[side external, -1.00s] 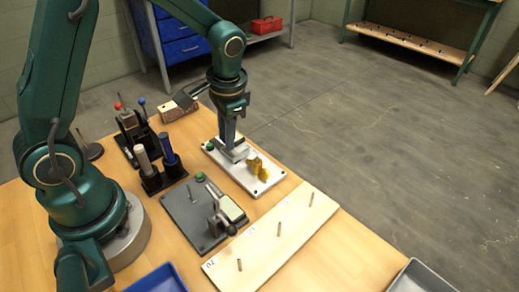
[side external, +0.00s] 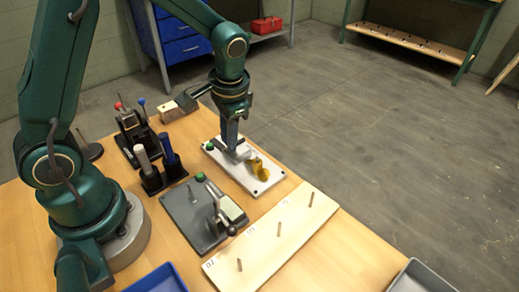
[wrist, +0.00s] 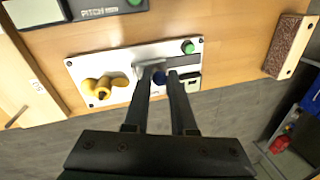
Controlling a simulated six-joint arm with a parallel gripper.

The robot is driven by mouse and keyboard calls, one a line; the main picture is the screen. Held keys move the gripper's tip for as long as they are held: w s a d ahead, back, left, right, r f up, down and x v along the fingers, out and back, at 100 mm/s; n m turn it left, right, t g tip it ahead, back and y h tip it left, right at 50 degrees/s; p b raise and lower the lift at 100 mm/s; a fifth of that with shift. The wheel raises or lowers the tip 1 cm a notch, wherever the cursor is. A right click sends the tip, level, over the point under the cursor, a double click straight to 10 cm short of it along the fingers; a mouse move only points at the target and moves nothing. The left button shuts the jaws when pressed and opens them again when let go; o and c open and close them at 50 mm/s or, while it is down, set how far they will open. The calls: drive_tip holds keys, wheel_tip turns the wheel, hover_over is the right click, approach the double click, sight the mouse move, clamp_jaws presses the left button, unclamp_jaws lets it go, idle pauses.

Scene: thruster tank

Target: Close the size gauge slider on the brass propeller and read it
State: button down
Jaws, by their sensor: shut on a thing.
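The size gauge is a white plate (side external: 222,163) with the brass propeller (side external: 259,169) at its right end. In the wrist view the propeller (wrist: 105,87) shows yellow lobes on the left part of the plate (wrist: 75,66). The grey slider (wrist: 147,67) sits beside the propeller; I cannot tell whether they touch. My gripper (wrist: 161,74) is shut on the slider's dark blue knob (wrist: 159,78), between its two black fingers. In the side view my gripper (side external: 232,149) points down at the slider (side external: 241,153). The gauge's small display (wrist: 190,83) is partly visible, its reading illegible.
A green button (side external: 209,146) is on the gauge's far end. A grey pitch gauge (side external: 188,213) and a pale board with several pegs (side external: 262,246) lie nearer. A dark rack with two cylinders (side external: 163,178) stands left. A brown block (wrist: 292,46) lies beyond the gauge.

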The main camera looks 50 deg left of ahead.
drive_tip(key=shift+d, duration=0.75)
drive_tip(key=c, duration=0.7)
unclamp_jaws()
drive_tip(key=shift+c, duration=0.2)
drive_tip(key=shift+s+d+r, duration=0.1)
drive_tip(key=shift+d+r, duration=0.15)
drive_tip(key=shift+r, duration=1.05)
drive_tip(key=shift+d+r, duration=0.2)
drive_tip(key=shift+r, duration=1.05)
drive_tip(key=shift+r, duration=0.1)
wheel_tip(320, 180, up, 4)
drive_tip(key=r+t, duration=0.1)
drive_tip(key=t, duration=0.1)
hover_over(237, 158)
drive_tip(key=s+d+r+n+t+h, duration=0.1)
drive_tip(key=s+d+n+t+h, duration=0.1)
drive_tip(key=s, duration=1)
drive_tip(key=shift+r+t, duration=0.15)
drive_tip(key=shift+t, duration=0.45)
